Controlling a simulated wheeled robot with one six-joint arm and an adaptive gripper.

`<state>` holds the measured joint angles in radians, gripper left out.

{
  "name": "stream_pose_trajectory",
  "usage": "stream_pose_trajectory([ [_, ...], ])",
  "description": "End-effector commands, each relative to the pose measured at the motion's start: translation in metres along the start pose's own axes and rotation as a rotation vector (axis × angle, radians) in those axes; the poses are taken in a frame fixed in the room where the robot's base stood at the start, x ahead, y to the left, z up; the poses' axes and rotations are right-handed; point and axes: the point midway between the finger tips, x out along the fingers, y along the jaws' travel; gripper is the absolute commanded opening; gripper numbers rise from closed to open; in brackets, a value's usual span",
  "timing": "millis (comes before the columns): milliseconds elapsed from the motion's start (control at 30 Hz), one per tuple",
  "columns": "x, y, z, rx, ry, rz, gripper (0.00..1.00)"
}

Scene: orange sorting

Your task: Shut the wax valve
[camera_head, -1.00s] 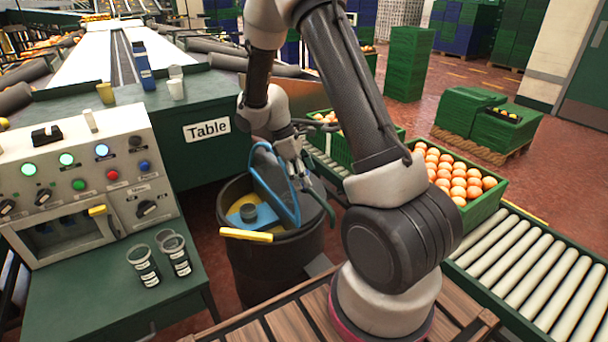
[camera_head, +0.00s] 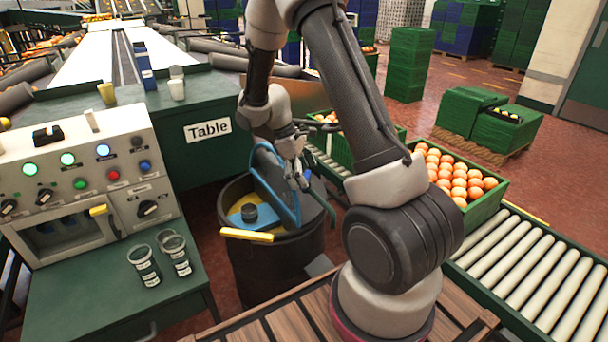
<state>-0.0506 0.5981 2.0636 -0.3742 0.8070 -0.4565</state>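A dark drum (camera_head: 232,262) stands in the middle, beside the green table. Inside its open top are a blue part with a dark round cap (camera_head: 249,212) and a raised blue loop (camera_head: 262,158). A yellow bar (camera_head: 247,235) lies across the drum's near rim; it looks like a handle. No part is clearly labelled as the wax valve. My gripper (camera_head: 297,182) hangs over the drum's right side, pointing down close to the blue loop. Whether it touches the loop cannot be told. Its fingers are small and overlap dark parts behind, so their opening is unclear.
A control panel (camera_head: 75,165) with knobs, lit buttons and a yellow handle (camera_head: 98,210) stands left. Two labelled cups (camera_head: 144,268) stand on the green table before it. A crate of oranges (camera_head: 485,212) and a roller conveyor (camera_head: 530,262) lie right. My arm hides part of the middle.

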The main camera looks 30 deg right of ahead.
Motion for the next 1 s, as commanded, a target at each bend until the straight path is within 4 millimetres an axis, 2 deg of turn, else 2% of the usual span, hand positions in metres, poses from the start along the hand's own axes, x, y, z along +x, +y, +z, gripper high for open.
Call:
stream_pose_trajectory([
  [267, -0.001, 0.0, 0.0, 0.0, 0.0, 0.001, 0.96],
  [367, -0.01, 0.001, 0.0, 0.001, 0.002, 0.002, 0.96],
  [800, -0.099, 0.0, -0.001, 0.0, 0.003, 0.002, 0.96],
  [1000, -0.118, 0.0, 0.0, 0.0, 0.001, 0.001, 0.96],
])
